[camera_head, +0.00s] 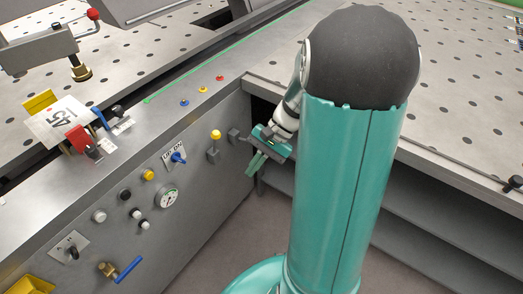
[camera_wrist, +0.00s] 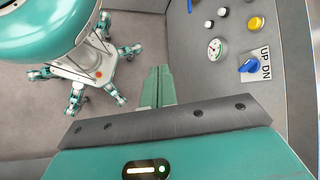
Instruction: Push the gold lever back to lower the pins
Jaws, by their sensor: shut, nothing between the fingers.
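The gold lever (camera_head: 215,137) is a short stalk with a gold-yellow knob on the front of the grey control panel (camera_head: 205,185), right of the blue UP DN switch (camera_head: 178,157). My gripper (camera_head: 254,166) is to the right of the lever, close to the panel and apart from the lever in the picture. In the wrist view the fingers (camera_wrist: 158,86) are together and empty. The lever does not show in the wrist view; the blue switch (camera_wrist: 249,65) and a yellow button (camera_wrist: 256,24) do. I cannot make out the pins on the perforated table (camera_head: 445,75).
A gauge (camera_head: 167,197), several buttons and a blue-handled valve (camera_head: 128,268) are on the panel left of the lever. The perforated table's edge and an open shelf (camera_head: 425,215) lie to the right. Grey floor (camera_head: 222,240) is clear below the panel.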

